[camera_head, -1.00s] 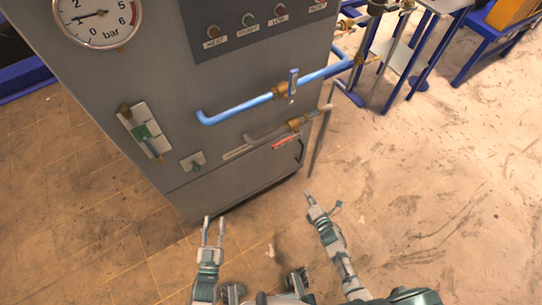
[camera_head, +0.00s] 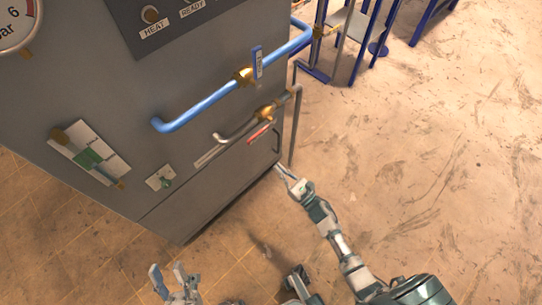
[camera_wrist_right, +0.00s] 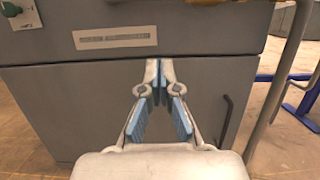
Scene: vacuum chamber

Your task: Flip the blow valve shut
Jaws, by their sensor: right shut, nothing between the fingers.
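Two valves sit on the front of the grey cabinet. One has a brass body (camera_head: 243,75) on the blue pipe (camera_head: 200,106), with a blue handle (camera_head: 257,62) standing across the pipe. The other has a brass body (camera_head: 266,112) on the grey pipe (camera_head: 240,129), with a red lever (camera_head: 258,133) lying roughly along that pipe. I cannot read which is the blow valve. My right gripper (camera_head: 281,171) is shut and empty, below and right of the red lever; in the right wrist view (camera_wrist_right: 159,65) it faces the lower panel. My left gripper (camera_head: 168,279) is open and empty, low in front of the cabinet.
The cabinet (camera_head: 85,85) carries a pressure gauge (camera_head: 12,22), a green-marked gauge plate (camera_head: 90,155) and a small green knob (camera_head: 167,183). A dark door handle (camera_wrist_right: 226,120) and a vertical pipe (camera_head: 295,125) are near my right gripper.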

